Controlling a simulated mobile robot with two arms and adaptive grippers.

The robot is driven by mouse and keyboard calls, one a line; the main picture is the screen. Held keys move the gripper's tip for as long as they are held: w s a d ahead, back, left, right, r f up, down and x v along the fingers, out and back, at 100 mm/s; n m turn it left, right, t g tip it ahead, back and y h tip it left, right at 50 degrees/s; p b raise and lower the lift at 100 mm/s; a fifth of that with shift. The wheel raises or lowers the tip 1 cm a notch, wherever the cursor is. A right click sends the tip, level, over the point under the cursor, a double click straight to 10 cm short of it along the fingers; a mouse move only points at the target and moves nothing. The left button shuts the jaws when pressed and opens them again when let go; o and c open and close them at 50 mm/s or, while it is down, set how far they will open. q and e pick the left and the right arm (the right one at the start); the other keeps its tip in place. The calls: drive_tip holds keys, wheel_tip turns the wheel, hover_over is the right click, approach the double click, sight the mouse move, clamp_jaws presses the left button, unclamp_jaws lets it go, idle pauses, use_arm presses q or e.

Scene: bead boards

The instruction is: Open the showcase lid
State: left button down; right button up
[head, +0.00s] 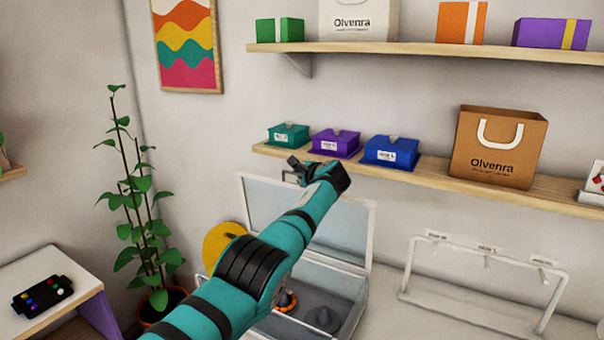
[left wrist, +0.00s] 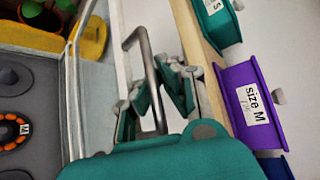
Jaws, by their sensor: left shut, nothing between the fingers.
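The showcase (head: 352,315) is a pale-framed case with a grey inside. Its lid (head: 345,225) stands raised, leaning up towards the wall, and the case is open in front of it. My left gripper (head: 298,168) is at the lid's top edge, by the handle, and its arm hides part of the lid and case. In the left wrist view the handle (left wrist: 150,65) is a grey metal loop close beside the left gripper's fingers (left wrist: 160,98). The left gripper is shut with nothing held. My right gripper is out of view.
A lower shelf (head: 425,172) above the lid holds teal (head: 288,133), purple (head: 336,142) and blue (head: 391,152) boxes and a brown bag (head: 497,147), close to my left gripper. A white rack (head: 470,250) stands right; a plant (head: 150,220) stands left.

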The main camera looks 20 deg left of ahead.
use_arm(q)
drive_tip(key=c, duration=2)
unclamp_jaws()
drive_tip(key=shift+w+r, duration=0.15)
drive_tip(key=shift+r, duration=0.1)
drive_tip(key=shift+c, duration=0.2)
drive_tip(key=o, duration=0.6)
drive_tip(key=shift+s, duration=0.2)
drive_tip(key=shift+o, duration=0.2)
drive_tip(key=shift+d+f, duration=0.1)
drive_tip(key=shift+d, duration=0.05)
